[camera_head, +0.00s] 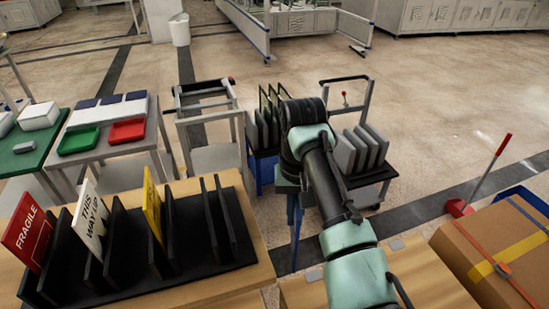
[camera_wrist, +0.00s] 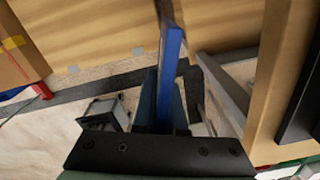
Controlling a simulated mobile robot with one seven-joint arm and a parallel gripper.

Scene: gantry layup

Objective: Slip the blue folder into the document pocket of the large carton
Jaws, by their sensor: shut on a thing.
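My gripper (camera_wrist: 166,108) is shut on the blue folder (camera_wrist: 172,62), which shows nearly edge-on between the fingers in the wrist view. In the head view my arm hides most of the gripper; blue shows just below my wrist, but I cannot tell how much of it is folder. The large carton (camera_head: 492,248) stands at the right in the head view, with an orange strap and a yellow band. Part of the carton (camera_wrist: 14,58) also shows at the upper left of the wrist view, apart from the folder. I cannot make out its document pocket.
A black slotted rack (camera_head: 188,272) holds FRAGILE, WAY UP and yellow signs on the left wooden table. A gap separates it from the wooden table (camera_head: 432,277) beside the carton. Carts with upright panels (camera_head: 362,150) stand behind my arm. A red-handled tool (camera_head: 487,177) stands behind the carton.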

